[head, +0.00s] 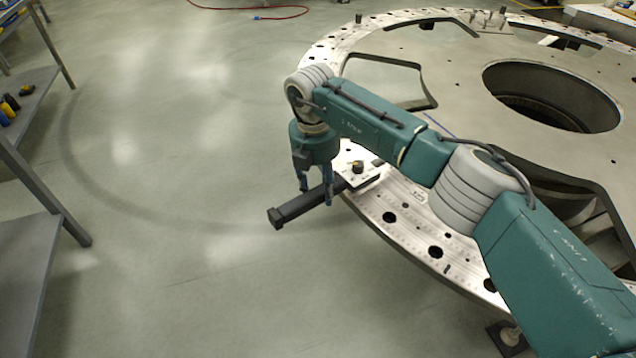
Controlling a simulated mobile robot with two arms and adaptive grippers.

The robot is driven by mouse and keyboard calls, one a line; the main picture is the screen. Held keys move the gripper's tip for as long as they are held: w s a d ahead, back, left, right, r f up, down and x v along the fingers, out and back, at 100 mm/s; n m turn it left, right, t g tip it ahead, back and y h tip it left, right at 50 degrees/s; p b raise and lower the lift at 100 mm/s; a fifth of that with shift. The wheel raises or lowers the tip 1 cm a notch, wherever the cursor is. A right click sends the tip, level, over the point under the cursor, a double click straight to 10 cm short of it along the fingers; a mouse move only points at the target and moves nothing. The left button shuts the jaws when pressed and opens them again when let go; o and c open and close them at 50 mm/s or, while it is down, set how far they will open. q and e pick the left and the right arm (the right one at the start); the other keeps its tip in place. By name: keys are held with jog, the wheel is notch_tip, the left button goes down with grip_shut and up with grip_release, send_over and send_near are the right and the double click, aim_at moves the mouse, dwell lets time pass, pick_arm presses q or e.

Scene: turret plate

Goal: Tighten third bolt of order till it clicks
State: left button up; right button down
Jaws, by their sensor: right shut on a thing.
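My right gripper (318,190) points down at the near left rim of the turret plate (400,205). It is shut on a dark bar-shaped tool (290,212). The tool's square end sticks out to the left over the floor, and its other end reaches the plate's rim. A short dark bolt (357,167) stands upright on a small light plate on the rim, just right of the fingers. I cannot tell whether the tool's right end touches that bolt. More upright bolts stand on the far rim, one (358,18) at the back left. My left gripper is out of view.
The turret plate has a large round opening (550,95) and several cut-outs and holes. Grey shelving (35,190) with small yellow and dark items stands at the left. A red hose (285,14) lies on the floor at the back. The floor between is clear.

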jog(key=shift+w+r, duration=0.1)
jog(key=shift+r, duration=0.2)
jog(key=shift+r+p, duration=0.9)
jog(key=shift+r, duration=0.4)
